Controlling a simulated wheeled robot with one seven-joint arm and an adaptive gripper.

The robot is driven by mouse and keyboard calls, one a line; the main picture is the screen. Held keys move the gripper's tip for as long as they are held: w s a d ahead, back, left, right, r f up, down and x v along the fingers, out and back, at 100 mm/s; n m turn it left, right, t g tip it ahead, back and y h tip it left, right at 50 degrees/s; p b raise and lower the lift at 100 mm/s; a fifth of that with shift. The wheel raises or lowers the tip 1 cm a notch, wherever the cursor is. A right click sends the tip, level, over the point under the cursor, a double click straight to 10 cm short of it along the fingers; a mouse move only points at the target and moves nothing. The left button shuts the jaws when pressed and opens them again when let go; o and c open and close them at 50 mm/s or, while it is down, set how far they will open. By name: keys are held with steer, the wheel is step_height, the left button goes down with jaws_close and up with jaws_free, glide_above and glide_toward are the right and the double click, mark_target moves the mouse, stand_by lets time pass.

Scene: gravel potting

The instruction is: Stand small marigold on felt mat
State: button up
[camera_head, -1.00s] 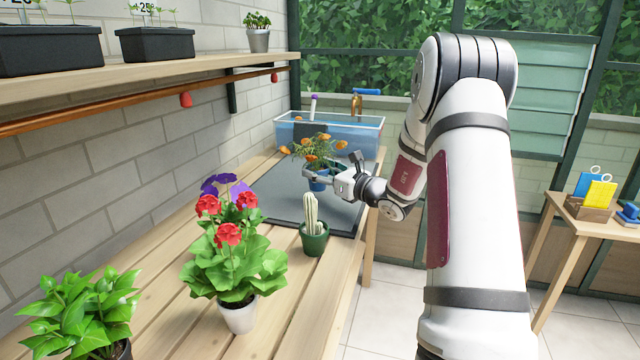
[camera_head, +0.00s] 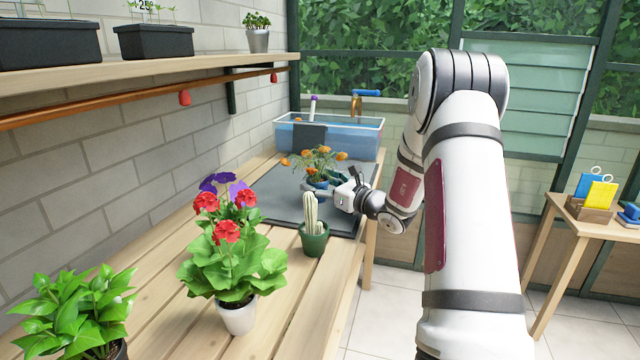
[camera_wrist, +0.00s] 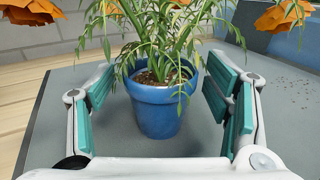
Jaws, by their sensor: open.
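The small marigold has orange flowers (camera_head: 318,157) and a blue pot (camera_wrist: 157,106). In the wrist view the pot stands upright on the dark grey felt mat (camera_head: 285,205), between the teal pads of my gripper (camera_wrist: 165,105). The jaws are open, with a gap showing on both sides of the pot. In the head view my gripper (camera_head: 328,190) is at the marigold's right side and hides part of the pot.
A water tank (camera_head: 345,140) stands behind the mat. A cactus in a green pot (camera_head: 314,240) is at the mat's near edge. Red geraniums (camera_head: 228,232), purple flowers (camera_head: 222,183) and a leafy plant (camera_head: 75,310) stand nearer. The mat's left part is bare.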

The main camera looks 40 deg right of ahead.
steer(key=shift+r, duration=0.2)
steer(key=s, duration=0.4)
steer(key=s+d+p, duration=0.1)
steer(key=s, duration=0.3)
steer(key=s+d+p, duration=0.1)
steer(key=s, duration=0.2)
steer(key=shift+s+d, duration=0.1)
steer(key=shift+s, duration=0.3)
steer(key=shift+f, duration=0.1)
